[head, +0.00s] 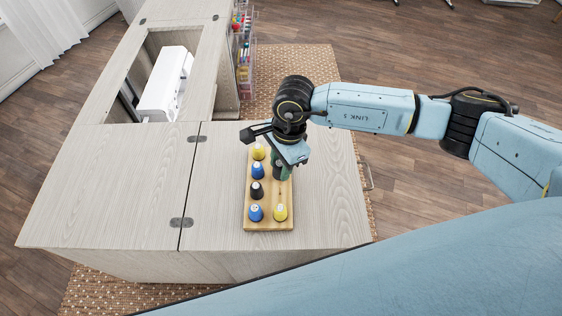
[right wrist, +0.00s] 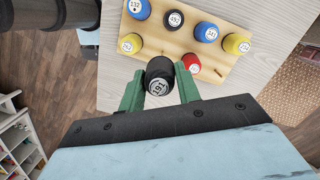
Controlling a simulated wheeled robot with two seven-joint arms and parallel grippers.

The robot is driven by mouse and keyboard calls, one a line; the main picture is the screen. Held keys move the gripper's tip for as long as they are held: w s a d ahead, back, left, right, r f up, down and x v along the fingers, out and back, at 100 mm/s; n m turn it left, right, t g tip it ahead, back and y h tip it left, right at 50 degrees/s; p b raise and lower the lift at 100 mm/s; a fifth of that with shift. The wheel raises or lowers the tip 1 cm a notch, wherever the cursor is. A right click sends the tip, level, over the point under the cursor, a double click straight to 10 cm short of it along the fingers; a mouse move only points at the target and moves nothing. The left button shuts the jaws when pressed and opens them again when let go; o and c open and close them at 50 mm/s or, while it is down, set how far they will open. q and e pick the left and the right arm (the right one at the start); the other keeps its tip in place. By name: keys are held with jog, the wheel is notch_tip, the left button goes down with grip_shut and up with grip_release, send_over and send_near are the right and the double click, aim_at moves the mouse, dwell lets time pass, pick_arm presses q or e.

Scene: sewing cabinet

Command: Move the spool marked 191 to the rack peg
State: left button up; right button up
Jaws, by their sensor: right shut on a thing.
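My right gripper (head: 279,167) is over the wooden rack (head: 267,225) on the cabinet top, its green fingers pointing down. In the right wrist view, the right gripper (right wrist: 159,92) is shut on a black spool marked 191 (right wrist: 158,77). In the head view, this dark spool (head: 279,173) is partly covered by the gripper. The spool is at the rack's right row, between a yellow spool (right wrist: 130,43) and a red spool (right wrist: 191,65). I cannot tell whether it touches the rack. The peg under it is hidden. My left gripper is not in view.
The rack's left row holds a yellow spool (head: 258,152), blue spools (head: 257,171) (head: 256,213) and a black spool (head: 257,190). A white sewing machine (head: 165,85) sits in the cabinet opening. The cabinet top (head: 120,190) left of the rack is clear.

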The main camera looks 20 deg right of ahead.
notch_tip(320, 180, down, 5)
jog(key=b, duration=0.3)
jog(key=shift+f+b, duration=0.55)
jog(key=shift+b, duration=0.1)
jog(key=shift+f, duration=0.1)
dwell(0.4)
jog(key=shift+f+b, duration=0.35)
jog(key=shift+b, duration=0.1)
jog(key=shift+f+b, duration=0.9)
jog(key=shift+f, duration=0.15)
jog(key=o, duration=1)
jog(key=shift+r, duration=0.1)
